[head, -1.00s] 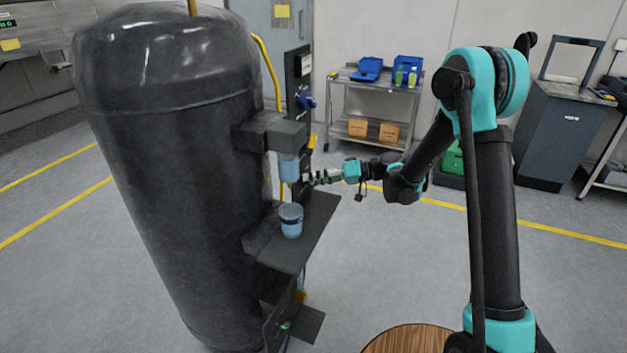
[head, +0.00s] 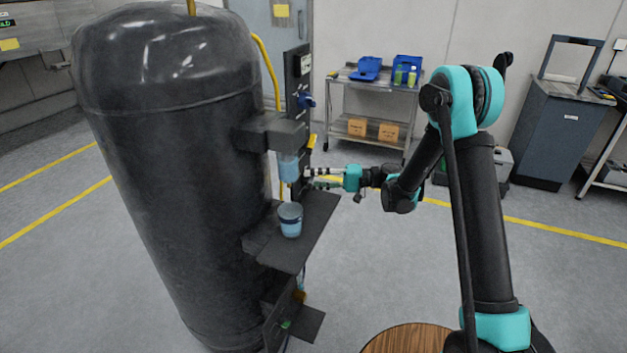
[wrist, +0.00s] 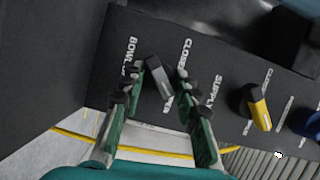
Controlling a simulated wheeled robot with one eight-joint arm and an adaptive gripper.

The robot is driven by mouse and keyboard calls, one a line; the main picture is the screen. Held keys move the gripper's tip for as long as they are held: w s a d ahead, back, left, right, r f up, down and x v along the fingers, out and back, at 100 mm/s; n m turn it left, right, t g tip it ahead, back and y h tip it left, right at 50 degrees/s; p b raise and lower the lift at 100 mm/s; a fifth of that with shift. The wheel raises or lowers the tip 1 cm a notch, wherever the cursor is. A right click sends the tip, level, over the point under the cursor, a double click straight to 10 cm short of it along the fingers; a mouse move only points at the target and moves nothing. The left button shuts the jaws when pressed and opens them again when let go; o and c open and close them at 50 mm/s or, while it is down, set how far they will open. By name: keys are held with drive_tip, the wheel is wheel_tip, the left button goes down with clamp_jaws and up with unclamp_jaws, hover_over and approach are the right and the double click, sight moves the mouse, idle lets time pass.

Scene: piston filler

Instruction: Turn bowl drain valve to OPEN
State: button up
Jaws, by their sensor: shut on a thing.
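The bowl drain valve's grey-black lever (wrist: 158,80) is on the dark panel (wrist: 232,52) in the wrist view, beside a label beginning "BOWL". A "CLOSED" label lies to its upper right. The lever slants down and right, its lower end near a partly covered label, perhaps "OPEN". My gripper (wrist: 163,75) is shut on the lever, one finger on each side. In the head view my gripper (head: 309,177) reaches the panel from the right. The lever cannot be made out there.
A yellow lever (wrist: 259,110) marked "SUPPLY" and a blue knob (wrist: 308,122) sit on the same panel to the right. A blue cup (head: 290,219) stands on the shelf (head: 289,257) below. A large dark tank (head: 175,180) stands left. The floor right is open.

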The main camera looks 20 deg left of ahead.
idle(0.3)
drive_tip(key=o, duration=1.2)
drive_tip(key=shift+c, duration=0.2)
drive_tip(key=v, duration=1.2)
